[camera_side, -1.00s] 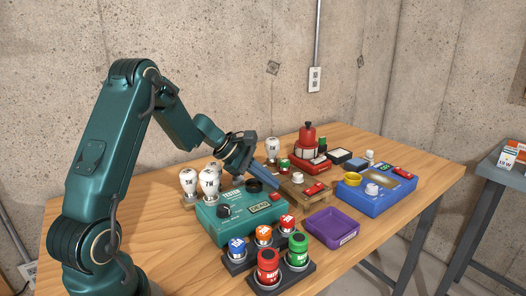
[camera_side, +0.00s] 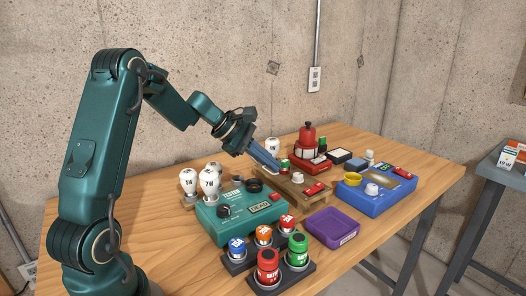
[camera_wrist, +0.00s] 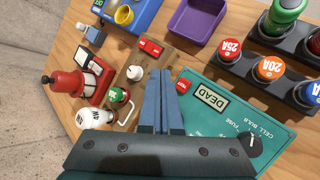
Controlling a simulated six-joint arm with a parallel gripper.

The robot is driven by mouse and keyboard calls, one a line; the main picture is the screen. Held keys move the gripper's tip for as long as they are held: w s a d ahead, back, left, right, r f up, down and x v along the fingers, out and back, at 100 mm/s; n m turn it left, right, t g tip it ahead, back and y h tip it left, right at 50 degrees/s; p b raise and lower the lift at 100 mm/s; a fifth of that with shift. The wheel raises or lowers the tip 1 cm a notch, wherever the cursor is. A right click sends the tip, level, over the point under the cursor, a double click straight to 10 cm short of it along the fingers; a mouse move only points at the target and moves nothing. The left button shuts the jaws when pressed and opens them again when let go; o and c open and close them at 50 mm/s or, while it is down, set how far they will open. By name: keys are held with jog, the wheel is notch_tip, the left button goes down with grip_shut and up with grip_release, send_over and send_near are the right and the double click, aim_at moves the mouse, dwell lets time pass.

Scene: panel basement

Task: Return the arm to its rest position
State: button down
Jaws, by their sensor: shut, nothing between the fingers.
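My gripper (camera_side: 266,160) is shut and empty, its blue-grey fingers pointing down and to the right. In the side view it is above the table (camera_side: 366,240), over the area between the teal tester box (camera_side: 222,228) and the wooden block (camera_side: 285,193). In the wrist view the closed fingertips (camera_wrist: 160,75) show together at the centre, with the teal tester box to their right. My arm is bent at the elbow, its forearm sloping down toward the gripper.
White bulbs (camera_side: 209,181) stand behind the tester box. A red device (camera_side: 309,148) is at the back, a blue box (camera_side: 376,194) at the right, a purple tray (camera_side: 332,227) in front. Several coloured fuses (camera_side: 268,266) stand at the front. A side table (camera_side: 500,172) is at far right.

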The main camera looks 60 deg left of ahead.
dwell(0.3)
jog(key=d+r+m, duration=0.4)
jog(key=d+r, duration=0.3)
jog(key=d, duration=0.2)
jog(key=s+d+r+m+g, duration=0.1)
jog(key=s+d+r+m, duration=0.2)
jog(key=s+d+m, duration=0.5)
jog(key=s+d+f+m+g, duration=0.1)
jog(key=s+d+f+m, duration=0.15)
jog(key=s+m, duration=0.45)
jog(key=s+a+f+m+y, duration=0.3)
jog(key=s+f, duration=0.1)
jog(key=s, duration=0.3)
jog(key=shift+s+a+f+g+y, duration=0.15)
jog(key=shift+s+a+g+y, duration=0.15)
jog(key=shift+g+y, duration=0.1)
